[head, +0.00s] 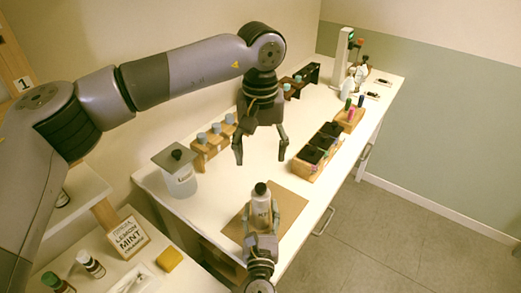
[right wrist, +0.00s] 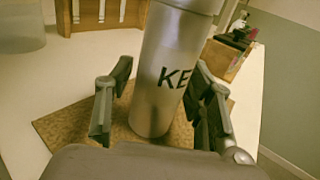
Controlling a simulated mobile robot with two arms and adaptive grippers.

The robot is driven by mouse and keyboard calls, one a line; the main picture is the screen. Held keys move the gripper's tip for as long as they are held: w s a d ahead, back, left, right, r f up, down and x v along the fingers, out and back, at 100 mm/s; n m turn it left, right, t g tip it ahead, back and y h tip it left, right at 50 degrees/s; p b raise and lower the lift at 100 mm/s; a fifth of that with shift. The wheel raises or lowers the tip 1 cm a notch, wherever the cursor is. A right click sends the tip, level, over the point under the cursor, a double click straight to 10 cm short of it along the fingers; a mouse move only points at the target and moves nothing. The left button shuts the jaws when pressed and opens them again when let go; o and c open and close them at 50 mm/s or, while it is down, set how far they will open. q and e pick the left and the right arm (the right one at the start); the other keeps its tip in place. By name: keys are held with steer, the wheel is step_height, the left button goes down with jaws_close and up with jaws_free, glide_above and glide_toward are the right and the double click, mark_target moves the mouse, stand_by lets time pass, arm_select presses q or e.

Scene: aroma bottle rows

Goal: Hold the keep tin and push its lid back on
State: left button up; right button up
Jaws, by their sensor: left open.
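The keep tin (head: 261,207) is a silver cylinder with dark lettering, standing upright on a brown mat (head: 291,205). A black knob-like lid (head: 261,188) shows at its top; I cannot tell how firmly it sits. In the right wrist view the tin (right wrist: 172,75) shows "KE", and its top is cut off by the frame. My left gripper (head: 261,150) is open and empty, pointing down above the table behind the tin.
A clear jar (head: 181,182) with a grey plate on top stands left. A wooden rack (head: 212,146) of blue-capped bottles is behind it. A wooden box (head: 318,152) with dark compartments stands right. A small bottle block (head: 349,118) is beyond. Bare white table lies between.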

steer(key=shift+o, duration=0.6)
steer(key=shift+s, duration=0.15)
steer(key=shift+s, duration=0.4)
steer(key=s, duration=1.1)
